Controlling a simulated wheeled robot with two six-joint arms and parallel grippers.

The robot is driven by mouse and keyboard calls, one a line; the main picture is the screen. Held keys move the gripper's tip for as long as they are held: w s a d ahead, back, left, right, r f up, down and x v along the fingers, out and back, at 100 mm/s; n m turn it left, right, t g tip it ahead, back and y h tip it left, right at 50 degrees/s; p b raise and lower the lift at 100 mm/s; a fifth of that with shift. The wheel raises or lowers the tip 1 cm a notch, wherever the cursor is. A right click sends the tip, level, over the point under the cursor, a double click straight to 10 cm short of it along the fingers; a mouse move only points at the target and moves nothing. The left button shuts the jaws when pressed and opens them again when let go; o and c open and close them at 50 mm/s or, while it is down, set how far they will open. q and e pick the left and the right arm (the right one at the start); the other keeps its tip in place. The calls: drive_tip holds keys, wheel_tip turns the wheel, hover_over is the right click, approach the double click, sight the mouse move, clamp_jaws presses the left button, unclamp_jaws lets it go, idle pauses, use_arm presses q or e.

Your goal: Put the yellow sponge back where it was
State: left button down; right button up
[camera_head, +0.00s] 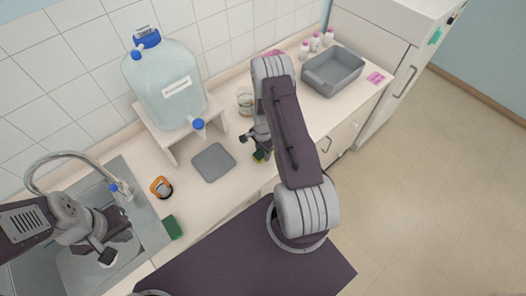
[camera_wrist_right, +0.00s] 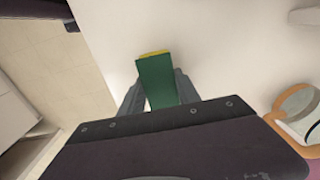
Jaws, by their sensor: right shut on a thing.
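The yellow sponge (camera_wrist_right: 153,53) shows a large green face (camera_wrist_right: 157,82) and a thin yellow edge in the right wrist view. My right gripper (camera_wrist_right: 158,92) is shut on it, with a finger on each side. In the head view the sponge (camera_head: 261,155) is a small green and yellow patch below my right gripper (camera_head: 264,143), over the counter's front part and mostly hidden. I cannot tell whether it touches the counter. A separate green sponge (camera_head: 172,227) lies beside the sink. My left gripper (camera_head: 114,240) hangs over the sink with its fingers apart and seems empty.
A grey mat (camera_head: 213,162) lies on the counter left of my right gripper. An orange-handled item (camera_head: 161,187), a glass beaker (camera_head: 245,100) and a water jug (camera_head: 167,85) on a stand are nearby. A grey basin (camera_head: 333,72) and small bottles (camera_head: 315,42) stand further right.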

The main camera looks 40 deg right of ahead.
drive_tip(key=shift+f, duration=0.35)
drive_tip(key=shift+w+d+f, duration=0.1)
drive_tip(key=shift+w+f, duration=0.05)
drive_tip(key=shift+f+b, duration=0.2)
drive_tip(key=shift+b, duration=0.1)
drive_tip(key=o, duration=1.3)
drive_tip(key=shift+r, duration=0.15)
